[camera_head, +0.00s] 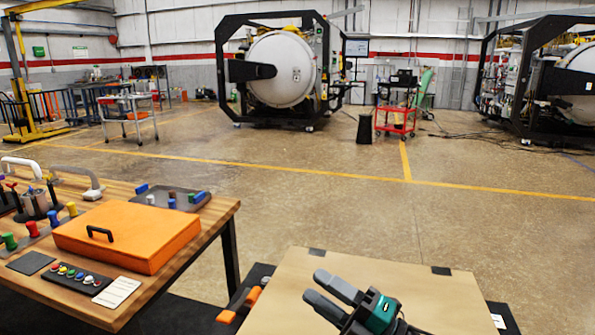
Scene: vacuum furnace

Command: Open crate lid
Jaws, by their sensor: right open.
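A tan, flat-topped box (420,298) fills the bottom centre, with small black pieces at its far edge. It looks like the crate with its lid lying flat and closed, but its front is cut off by the frame. My right gripper (316,286), with grey fingers and a teal body, is over the left part of the tan top. Its fingers point left and are apart, with nothing between them. I cannot tell whether they touch the surface. My left gripper is not in view.
A wooden table (188,262) at left bears an orange case (130,234) with a black handle, a button panel (70,277) and several small parts. Orange and black pieces (240,300) lie beside the tan box. Open floor (400,220) stretches back to the furnace (282,70) and red cart (396,115).

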